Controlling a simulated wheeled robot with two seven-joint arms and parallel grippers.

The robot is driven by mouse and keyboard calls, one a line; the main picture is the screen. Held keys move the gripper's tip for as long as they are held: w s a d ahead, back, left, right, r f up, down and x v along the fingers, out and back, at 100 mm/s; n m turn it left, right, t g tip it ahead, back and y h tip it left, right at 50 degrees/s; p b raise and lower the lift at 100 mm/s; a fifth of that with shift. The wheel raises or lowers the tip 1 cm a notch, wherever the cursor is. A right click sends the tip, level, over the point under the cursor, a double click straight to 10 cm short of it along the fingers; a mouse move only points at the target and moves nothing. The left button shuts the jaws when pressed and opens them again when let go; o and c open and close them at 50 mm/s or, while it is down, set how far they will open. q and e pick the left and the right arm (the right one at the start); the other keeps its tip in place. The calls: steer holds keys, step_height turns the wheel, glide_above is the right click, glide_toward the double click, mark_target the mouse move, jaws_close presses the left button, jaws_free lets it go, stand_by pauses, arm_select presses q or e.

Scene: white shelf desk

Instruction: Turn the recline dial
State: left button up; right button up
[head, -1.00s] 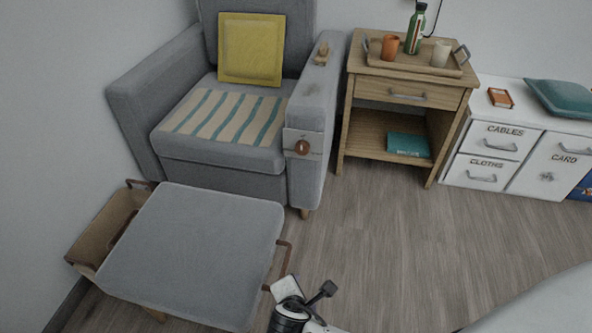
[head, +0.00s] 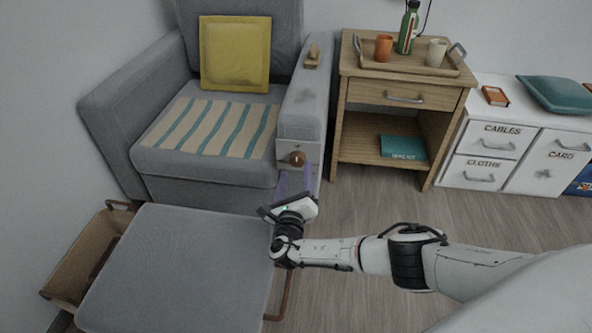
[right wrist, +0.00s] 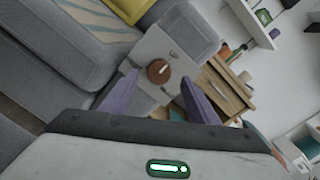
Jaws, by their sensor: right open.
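The recline dial (head: 297,158) is a round brown knob on a pale plate (head: 285,148) at the front of the grey armchair's (head: 190,170) right armrest. My right gripper (head: 296,180) is just below and in front of the dial in the head view, its purple fingers pointing toward it. In the right wrist view the dial (right wrist: 158,71) lies ahead, between and beyond the two open fingertips (right wrist: 157,85), with a light mark on its face. The fingers look apart from the dial. My left gripper is not in view.
A grey ottoman (head: 180,265) stands in front of the armchair, close under my right gripper. A wooden side table (head: 360,90) with a tray (head: 375,62) stands right of the armchair. White drawers (head: 525,140) stand farther right. Floor between is clear.

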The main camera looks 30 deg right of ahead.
mark_target(297, 162)
steer(key=b+x, duration=0.1)
steer(key=x, duration=0.2)
steer(key=shift+w+d+f, duration=0.1)
steer(key=shift+w+d, duration=0.1)
steer(key=shift+w, duration=0.1)
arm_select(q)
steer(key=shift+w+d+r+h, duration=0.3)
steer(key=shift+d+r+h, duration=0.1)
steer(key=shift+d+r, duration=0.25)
arm_select(e)
steer(key=shift+w+d, duration=0.15)
steer(key=shift+w, duration=0.1)
steer(key=c, duration=1)
arm_select(q)
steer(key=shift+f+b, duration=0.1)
steer(key=shift+b, duration=0.2)
arm_select(e)
steer(key=shift+c, duration=0.2)
